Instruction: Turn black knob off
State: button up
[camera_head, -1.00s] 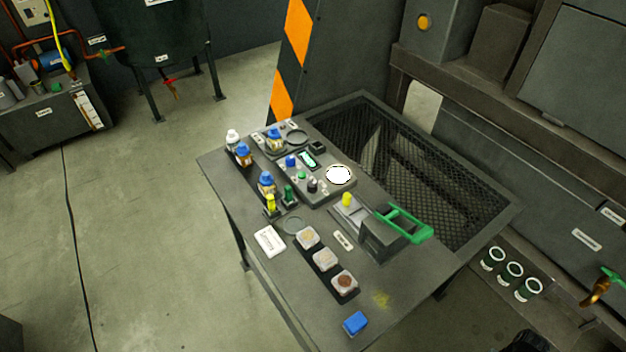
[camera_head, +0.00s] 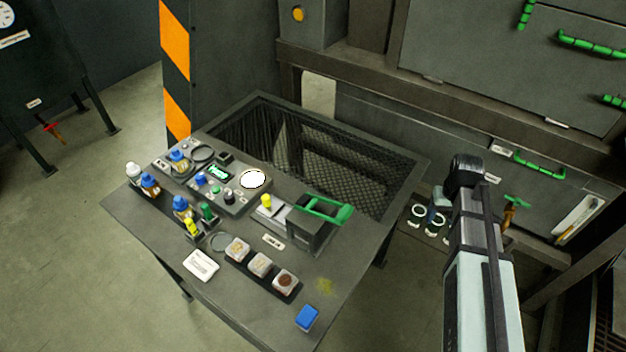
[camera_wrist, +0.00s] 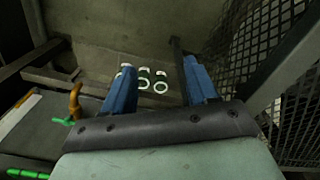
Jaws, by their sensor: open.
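A small black knob (camera_head: 229,196) stands on the grey control panel (camera_head: 233,208) on the table, beside a small green knob (camera_head: 215,190) and a blue knob (camera_head: 200,180). Which way the black knob is set is too small to tell. My gripper (camera_wrist: 158,68) shows in the wrist view with its two blue fingers apart and nothing between them. In the head view my arm is at the right, beyond the table's right edge and well away from the knob. The knob does not show in the wrist view.
The table (camera_head: 130,210) also carries several bottles, a scale with a round white plate (camera_head: 252,179), a green-handled press (camera_head: 327,209), several sample boxes (camera_head: 260,264) and a blue block (camera_head: 307,318). Jars (camera_wrist: 161,86) stand on a ledge beyond my fingers. Mesh (camera_wrist: 265,60) is at the right.

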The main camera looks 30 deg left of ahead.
jog(key=a+r, duration=0.6)
jog(key=a, duration=0.4)
notch_tip(320, 180, up, 14)
jog(key=m, duration=0.8)
send_over(229, 195)
jog(key=shift+h, duration=0.3)
notch_tip(229, 195, down, 13)
jog(key=shift+a+r, duration=0.1)
jog(key=c, duration=1.1)
